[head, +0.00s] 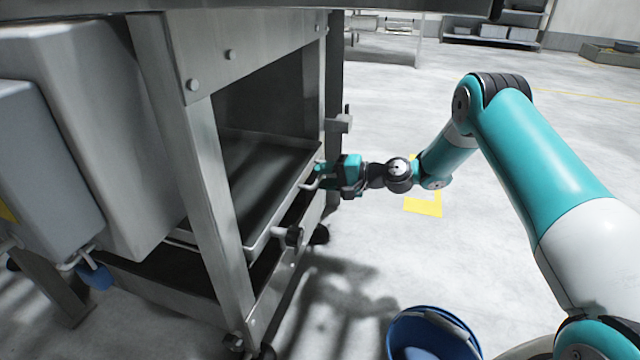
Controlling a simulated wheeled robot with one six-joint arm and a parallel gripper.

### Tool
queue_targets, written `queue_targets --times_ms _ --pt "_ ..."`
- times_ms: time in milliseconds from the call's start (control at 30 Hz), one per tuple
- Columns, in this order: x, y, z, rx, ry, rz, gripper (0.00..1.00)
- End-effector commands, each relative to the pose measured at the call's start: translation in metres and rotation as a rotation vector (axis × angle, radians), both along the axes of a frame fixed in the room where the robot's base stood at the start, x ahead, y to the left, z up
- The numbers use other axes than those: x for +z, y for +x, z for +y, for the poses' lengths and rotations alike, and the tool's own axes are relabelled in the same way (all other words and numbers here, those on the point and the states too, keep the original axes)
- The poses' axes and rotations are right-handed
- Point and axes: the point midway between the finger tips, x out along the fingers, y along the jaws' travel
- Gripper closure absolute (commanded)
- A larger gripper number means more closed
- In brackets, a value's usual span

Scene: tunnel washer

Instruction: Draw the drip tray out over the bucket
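The drip tray (262,160) is a wide, shallow metal tray lying inside the lower opening of the steel machine, with its front rim along the opening. A small bar handle (308,186) sticks out from its front rim. My gripper (322,176) is at this handle, reaching in from the right. The fingers are small and overlap the handle, so I cannot tell whether they are closed on it. The blue bucket (434,335) stands on the floor at the bottom of the picture, in front of the machine, apart from the tray, and is partly cut off by the picture edge.
The steel frame post (215,190) stands left of the opening. A dark knob or latch (291,237) sits below the tray's front. A yellow floor marking (424,206) lies under my arm. The floor between machine and bucket is clear.

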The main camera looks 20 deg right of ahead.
Motion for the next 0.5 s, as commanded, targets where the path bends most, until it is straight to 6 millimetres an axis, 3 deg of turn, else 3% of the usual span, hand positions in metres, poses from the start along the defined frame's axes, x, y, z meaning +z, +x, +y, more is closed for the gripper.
queue_targets --times_ms 133,433,467,500 --pt "-0.0028 0.0061 0.0096 0.001 0.000 -0.001 0.64" --pt "-0.0021 0.0075 0.0110 -0.001 0.001 0.000 0.64" --pt "-0.0021 0.0075 0.0110 -0.001 0.001 0.000 0.66" --pt "-0.0022 0.0074 0.0110 -0.001 0.001 0.000 0.75"
